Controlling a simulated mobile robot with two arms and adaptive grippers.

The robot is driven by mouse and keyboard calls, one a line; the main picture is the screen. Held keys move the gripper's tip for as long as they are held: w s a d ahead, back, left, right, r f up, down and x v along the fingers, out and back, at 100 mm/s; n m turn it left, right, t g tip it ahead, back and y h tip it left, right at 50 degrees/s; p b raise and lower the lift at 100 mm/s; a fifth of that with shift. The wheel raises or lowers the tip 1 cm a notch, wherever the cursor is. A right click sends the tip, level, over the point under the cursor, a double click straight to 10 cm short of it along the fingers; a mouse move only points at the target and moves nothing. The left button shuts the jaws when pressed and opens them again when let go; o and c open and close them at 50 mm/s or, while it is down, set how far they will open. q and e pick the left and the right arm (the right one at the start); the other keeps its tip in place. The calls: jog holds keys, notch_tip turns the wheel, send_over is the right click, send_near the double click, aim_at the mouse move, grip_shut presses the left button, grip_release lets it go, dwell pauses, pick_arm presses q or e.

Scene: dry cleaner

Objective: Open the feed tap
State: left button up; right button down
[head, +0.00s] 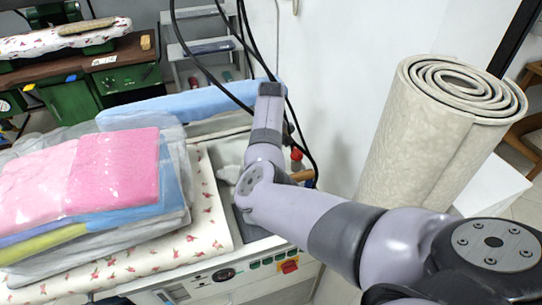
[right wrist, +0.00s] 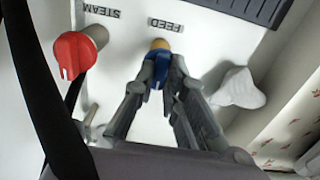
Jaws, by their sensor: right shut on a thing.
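The feed tap (right wrist: 160,46) shows in the right wrist view under the printed word FEED, with an orange-yellow top and blue part on a white panel. My right gripper (right wrist: 161,74) has its two fingers on either side of the blue part and is shut on it. The fingers hide part of the tap. In the head view my right arm reaches in from the right and hides the gripper and the feed tap. My left gripper is in neither view.
A red steam tap (right wrist: 75,55) is left of the feed tap; it also shows in the head view (head: 296,154). Black cables hang behind my arm. Folded, wrapped laundry (head: 110,170) lies on the left. A large rolled carpet (head: 420,140) stands on the right.

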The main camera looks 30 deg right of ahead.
jog(key=shift+r, duration=0.1)
jog(key=shift+m+p, duration=0.6)
jog(key=shift+m, duration=0.1)
jog(key=shift+m+p, duration=0.75)
jog(key=shift+m, duration=0.45)
jog(key=m+p, duration=0.1)
jog(key=m, duration=0.3)
jog(key=shift+p, duration=0.35)
jog(key=m+p, duration=0.1)
jog(key=m, duration=0.8)
jog(key=shift+m, duration=0.7)
jog(key=c, duration=1.6)
grip_release()
jog(key=shift+c, duration=0.2)
